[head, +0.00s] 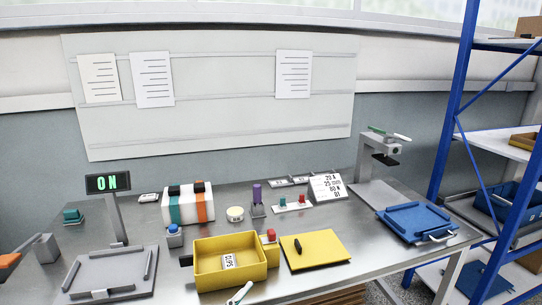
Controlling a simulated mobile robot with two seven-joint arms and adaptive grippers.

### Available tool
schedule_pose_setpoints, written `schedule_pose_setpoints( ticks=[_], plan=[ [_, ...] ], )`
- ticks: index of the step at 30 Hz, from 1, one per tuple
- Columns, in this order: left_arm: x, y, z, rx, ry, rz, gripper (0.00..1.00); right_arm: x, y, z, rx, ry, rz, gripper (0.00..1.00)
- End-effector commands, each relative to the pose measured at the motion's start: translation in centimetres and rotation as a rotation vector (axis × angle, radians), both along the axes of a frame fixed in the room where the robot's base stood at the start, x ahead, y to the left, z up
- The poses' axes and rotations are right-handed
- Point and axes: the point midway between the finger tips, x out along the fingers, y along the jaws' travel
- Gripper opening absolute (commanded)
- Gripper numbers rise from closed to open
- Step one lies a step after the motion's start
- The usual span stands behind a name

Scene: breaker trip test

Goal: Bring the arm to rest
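Neither of my grippers shows in the head view, so I cannot see what they hold. The metal workbench (330,225) spans the view. A sign (108,183) on a post reads ON in green. Below it lies a grey tray (113,277) with raised bars. A white block with teal and orange bands (187,205) stands behind the bin.
A grey stand (373,165) with a green-tipped lever and a blue tray (417,222) are at the right. Blue shelving (457,90) rises beyond the bench's right end. An orange-handled device (10,261) sits at the left edge. A small white and teal item (240,294) is at the front edge.

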Motion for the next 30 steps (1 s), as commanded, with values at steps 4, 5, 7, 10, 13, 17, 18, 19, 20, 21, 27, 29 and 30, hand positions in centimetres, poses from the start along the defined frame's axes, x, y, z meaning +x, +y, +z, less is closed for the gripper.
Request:
schedule_pose_setpoints(
  ticks=[4,5,7,10,13,17,18,19,20,21,27,29,30],
  plan=[
    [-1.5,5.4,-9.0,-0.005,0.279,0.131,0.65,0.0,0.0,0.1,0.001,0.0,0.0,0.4],
    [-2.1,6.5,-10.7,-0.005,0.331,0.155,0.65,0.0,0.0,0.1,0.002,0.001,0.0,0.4],
    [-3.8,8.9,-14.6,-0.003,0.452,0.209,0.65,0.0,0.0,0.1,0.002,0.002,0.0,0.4],
    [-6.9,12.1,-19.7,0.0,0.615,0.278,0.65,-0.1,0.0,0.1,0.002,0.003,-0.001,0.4],
    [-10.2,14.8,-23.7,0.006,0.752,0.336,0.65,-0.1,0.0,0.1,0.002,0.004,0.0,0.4],
    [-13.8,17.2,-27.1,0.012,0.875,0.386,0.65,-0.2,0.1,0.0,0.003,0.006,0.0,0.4],
    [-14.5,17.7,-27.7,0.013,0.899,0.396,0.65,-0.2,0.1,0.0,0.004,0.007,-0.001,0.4],
    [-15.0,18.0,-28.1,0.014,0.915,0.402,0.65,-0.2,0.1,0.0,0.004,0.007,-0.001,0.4],
    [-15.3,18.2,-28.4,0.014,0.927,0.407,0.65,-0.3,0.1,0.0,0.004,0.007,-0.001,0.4],
    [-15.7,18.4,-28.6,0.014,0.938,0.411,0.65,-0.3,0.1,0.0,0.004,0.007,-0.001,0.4],
    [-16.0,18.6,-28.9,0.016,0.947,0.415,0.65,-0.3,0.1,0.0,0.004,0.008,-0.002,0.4],
    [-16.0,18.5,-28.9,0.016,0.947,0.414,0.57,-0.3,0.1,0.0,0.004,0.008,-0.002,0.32],
    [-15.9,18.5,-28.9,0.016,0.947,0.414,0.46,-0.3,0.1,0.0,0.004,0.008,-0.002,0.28]
  ],
)
